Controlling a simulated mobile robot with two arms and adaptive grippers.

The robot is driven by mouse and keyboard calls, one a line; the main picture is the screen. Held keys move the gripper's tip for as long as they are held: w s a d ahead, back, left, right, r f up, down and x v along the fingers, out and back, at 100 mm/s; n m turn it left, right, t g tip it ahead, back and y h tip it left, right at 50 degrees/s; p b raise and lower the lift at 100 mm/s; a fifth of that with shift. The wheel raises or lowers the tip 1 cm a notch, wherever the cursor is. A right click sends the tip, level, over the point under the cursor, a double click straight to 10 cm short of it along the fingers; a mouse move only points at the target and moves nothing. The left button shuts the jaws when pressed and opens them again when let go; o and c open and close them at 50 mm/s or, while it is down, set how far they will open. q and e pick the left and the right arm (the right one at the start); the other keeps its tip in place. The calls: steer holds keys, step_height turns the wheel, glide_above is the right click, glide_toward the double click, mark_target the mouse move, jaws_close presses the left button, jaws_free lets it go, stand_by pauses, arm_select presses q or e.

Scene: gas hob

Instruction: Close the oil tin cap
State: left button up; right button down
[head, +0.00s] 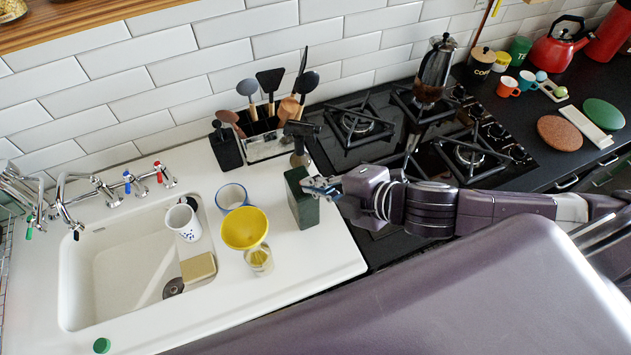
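The oil tin, a dark green box (303,206), stands upright on the white counter right of the sink, close to the hob. My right gripper (318,186) comes in from the right and is at the tin's top right edge. Its fingertips overlap the top of the tin in the picture. I cannot tell whether they touch it or how far apart they are. The cap is too small or hidden by the gripper to make out. My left gripper is not in view.
A yellow funnel (245,228) sits over a small glass jar (259,260) left of the tin. A blue-rimmed cup (231,197) stands beside the sink (88,270). A utensil holder (262,146) is behind. The hob (355,135) lies to the right. Some counter in front is clear.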

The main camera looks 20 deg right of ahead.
steer(key=shift+s+d+f+n+t+y+b, duration=0.1)
steer(key=shift+s+f+n+t+y+b, duration=0.2)
steer(key=shift+f+t+b, duration=1.35)
steer(key=shift+s+d+r+n+t+y+b, duration=0.1)
steer(key=shift+r+n+t+y+b, duration=0.4)
steer(key=shift+b, duration=2.6)
steer(key=shift+s+f+n+t+y+b, duration=0.25)
steer(key=shift+f+t+b, duration=0.75)
steer(key=shift+b, duration=1.35)
steer(key=shift+r+t, duration=0.25)
steer(key=shift+r, duration=0.05)
steer(key=c, duration=2.2)
jaws_free()
